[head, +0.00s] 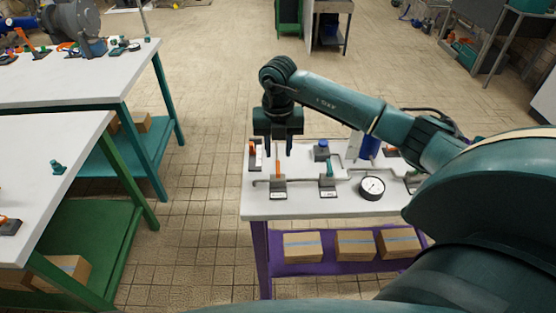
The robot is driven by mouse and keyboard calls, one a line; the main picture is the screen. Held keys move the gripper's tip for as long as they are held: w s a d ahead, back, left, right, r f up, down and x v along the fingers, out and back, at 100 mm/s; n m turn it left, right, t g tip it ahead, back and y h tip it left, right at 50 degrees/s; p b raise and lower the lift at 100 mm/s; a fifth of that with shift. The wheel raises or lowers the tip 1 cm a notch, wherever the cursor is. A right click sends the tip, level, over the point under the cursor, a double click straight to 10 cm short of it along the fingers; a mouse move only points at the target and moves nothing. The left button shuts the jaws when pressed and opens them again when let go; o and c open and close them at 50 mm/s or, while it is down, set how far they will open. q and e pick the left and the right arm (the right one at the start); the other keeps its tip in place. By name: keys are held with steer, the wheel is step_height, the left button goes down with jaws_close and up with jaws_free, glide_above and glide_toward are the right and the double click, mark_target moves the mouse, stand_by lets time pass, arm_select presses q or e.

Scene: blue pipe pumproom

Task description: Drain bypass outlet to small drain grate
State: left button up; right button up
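My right gripper (278,146) points down over the far left part of a white-topped purple table (300,207). Its two fingers are apart, and I see nothing held between them. An orange-handled valve (278,168) stands just below and in front of the fingers; I cannot tell if they touch it. A teal-handled valve (328,170), a round white gauge (372,188) and grey piping (346,179) sit to its right. I cannot make out which part is the bypass outlet, and I recognise no drain grate. My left gripper is out of view.
Workbenches with teal (164,110) and green (126,170) legs stand at left. Tiled floor between them is clear.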

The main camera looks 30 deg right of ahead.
mark_target(278, 167)
steer(key=shift+f, duration=2.8)
steer(key=shift+a, duration=0.1)
steer(key=shift+c, duration=0.4)
jaws_close()
